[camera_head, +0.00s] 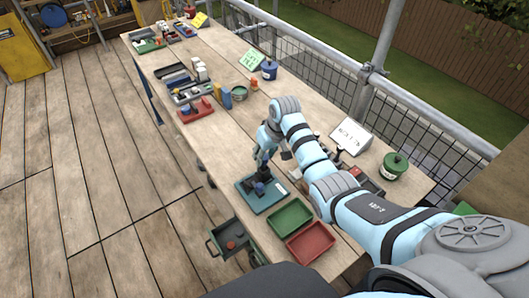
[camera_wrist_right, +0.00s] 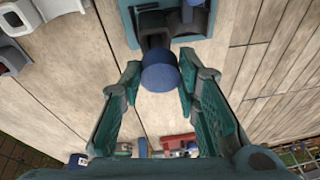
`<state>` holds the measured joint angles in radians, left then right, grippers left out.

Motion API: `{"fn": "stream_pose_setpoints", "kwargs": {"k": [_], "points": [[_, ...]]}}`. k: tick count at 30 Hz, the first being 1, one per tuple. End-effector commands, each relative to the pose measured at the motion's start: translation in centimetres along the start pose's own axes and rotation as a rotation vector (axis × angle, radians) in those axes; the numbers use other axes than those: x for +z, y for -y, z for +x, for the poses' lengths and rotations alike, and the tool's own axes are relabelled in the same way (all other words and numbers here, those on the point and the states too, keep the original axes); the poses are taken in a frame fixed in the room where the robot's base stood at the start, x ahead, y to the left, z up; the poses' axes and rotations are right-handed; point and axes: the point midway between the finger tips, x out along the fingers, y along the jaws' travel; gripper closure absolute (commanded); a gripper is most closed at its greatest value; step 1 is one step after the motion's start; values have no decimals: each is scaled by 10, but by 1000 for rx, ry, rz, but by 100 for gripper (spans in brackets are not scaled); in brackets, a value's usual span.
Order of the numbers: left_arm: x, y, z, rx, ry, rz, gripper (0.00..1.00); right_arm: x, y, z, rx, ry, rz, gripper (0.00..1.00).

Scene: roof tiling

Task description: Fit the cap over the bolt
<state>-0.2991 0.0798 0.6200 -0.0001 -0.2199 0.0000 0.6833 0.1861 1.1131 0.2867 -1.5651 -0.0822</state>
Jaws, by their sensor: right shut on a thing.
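My right gripper (camera_head: 264,158) points down over a teal base plate (camera_head: 276,205) near the middle of the workbench. In the right wrist view, its two fingers (camera_wrist_right: 160,78) stand on either side of a round blue piece (camera_wrist_right: 160,70) that looks like the cap, and hold it. Just beyond the cap is a dark block (camera_wrist_right: 155,40) on the teal plate (camera_wrist_right: 212,50). A grey rounded part (camera_wrist_right: 187,14) stands beside that block. The bolt cannot be made out clearly; the cap or gripper may hide it. Whether the cap touches anything below is unclear. My left gripper is not in view.
A green tray (camera_head: 290,216) and a red tray (camera_head: 311,242) lie close to the plate. A dark drawer (camera_head: 230,240) hangs out at the bench side. A green canister (camera_head: 394,166) and a white sign (camera_head: 351,135) stand to the right. Bare wood (camera_head: 215,145) lies left of my gripper.

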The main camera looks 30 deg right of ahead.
Motion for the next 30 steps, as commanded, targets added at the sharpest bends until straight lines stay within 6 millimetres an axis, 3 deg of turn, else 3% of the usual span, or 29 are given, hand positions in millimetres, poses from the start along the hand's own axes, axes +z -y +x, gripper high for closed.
{"fn": "stream_pose_setpoints", "kwargs": {"k": [30], "points": [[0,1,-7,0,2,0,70,3,-1,6,0,0,0,89]]}}
